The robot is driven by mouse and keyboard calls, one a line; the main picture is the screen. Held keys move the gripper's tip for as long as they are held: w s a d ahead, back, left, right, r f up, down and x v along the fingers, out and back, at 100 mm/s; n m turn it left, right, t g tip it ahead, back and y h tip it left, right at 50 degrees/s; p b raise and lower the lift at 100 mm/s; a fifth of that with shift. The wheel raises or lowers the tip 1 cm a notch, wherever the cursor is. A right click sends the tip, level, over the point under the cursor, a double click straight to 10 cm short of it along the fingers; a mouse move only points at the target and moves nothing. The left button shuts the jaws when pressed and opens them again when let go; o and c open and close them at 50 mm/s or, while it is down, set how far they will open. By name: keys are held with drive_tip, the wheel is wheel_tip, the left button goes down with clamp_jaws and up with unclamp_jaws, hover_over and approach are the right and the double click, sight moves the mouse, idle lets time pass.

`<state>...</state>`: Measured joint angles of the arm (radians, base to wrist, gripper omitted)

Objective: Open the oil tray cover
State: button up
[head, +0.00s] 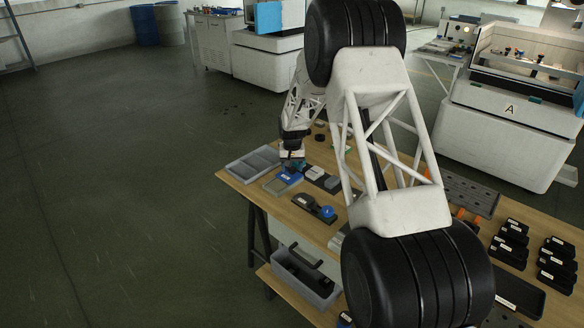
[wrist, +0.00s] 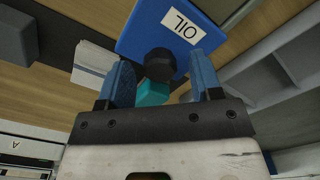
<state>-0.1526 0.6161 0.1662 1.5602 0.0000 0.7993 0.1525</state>
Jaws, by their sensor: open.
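The oil tray cover (wrist: 148,32) is a blue panel with a white label reading OIL. A dark round knob (wrist: 158,65) stands on it. In the head view the blue cover (head: 290,178) is at the left part of the workbench, under my gripper (head: 292,165). In the wrist view my gripper (wrist: 161,60) is open, with one blue finger on each side of the knob. I cannot tell whether either finger touches it. A teal piece (wrist: 152,94) shows below the knob. The inside of the oil tray is not visible.
A grey compartment tray (head: 252,163) lies left of the cover on the wooden workbench (head: 318,230). A dark block with a blue round knob (head: 326,212) lies nearer. Grey blocks (head: 332,182) sit just right. Several black bins (head: 555,265) stand at the far right.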

sight(292, 168)
drive_tip(key=shift+r, duration=3.8)
drive_tip(key=shift+r, duration=0.1)
drive_tip(key=shift+s+d+r, duration=0.1)
drive_tip(key=shift+s+r, duration=0.1)
drive_tip(key=s+d+r, duration=0.3)
drive_tip(key=s+r, duration=0.5)
drive_tip(key=s, duration=0.2)
drive_tip(key=s+d+r+t, duration=0.1)
drive_tip(key=s+d+r, duration=0.2)
drive_tip(key=s+r, duration=0.55)
drive_tip(key=s+d+r, duration=0.4)
drive_tip(key=s+r, duration=0.3)
drive_tip(key=s, duration=0.4)
drive_tip(key=s+d, duration=0.2)
drive_tip(key=s, duration=1.5)
drive_tip(key=s+d+t, duration=0.1)
drive_tip(key=s+d, duration=0.1)
drive_tip(key=s, duration=1.5)
drive_tip(key=shift+s+d+f+t, duration=0.25)
drive_tip(key=shift+d+f+t, duration=0.05)
